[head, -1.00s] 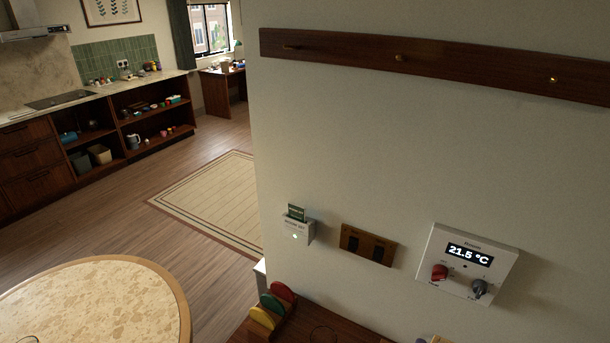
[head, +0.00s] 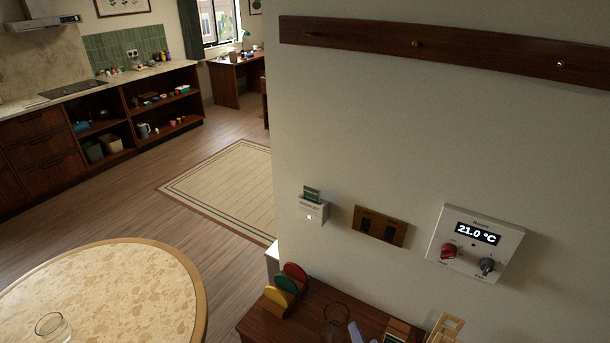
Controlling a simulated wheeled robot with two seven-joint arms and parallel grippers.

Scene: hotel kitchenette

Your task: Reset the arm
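Neither of my grippers shows in the head view, and no part of my arms is visible. On the wall is a white thermostat (head: 475,262) whose display (head: 478,232) reads 21.0 °C. It has a red knob (head: 448,251) at left and a dark grey knob (head: 487,265) at right. Left of it are a wooden plate with two dark switches (head: 380,226) and a white card holder (head: 312,212) with a green card (head: 312,194) in it and a small light on its front.
Below the wall stands a dark wooden cabinet top (head: 300,317) with coloured discs in a rack (head: 286,288), a glass vessel (head: 335,320) and wooden items. A round table (head: 185,290) with a glass (head: 52,327) is at lower left. Open floor and a rug (head: 228,185) lie beyond.

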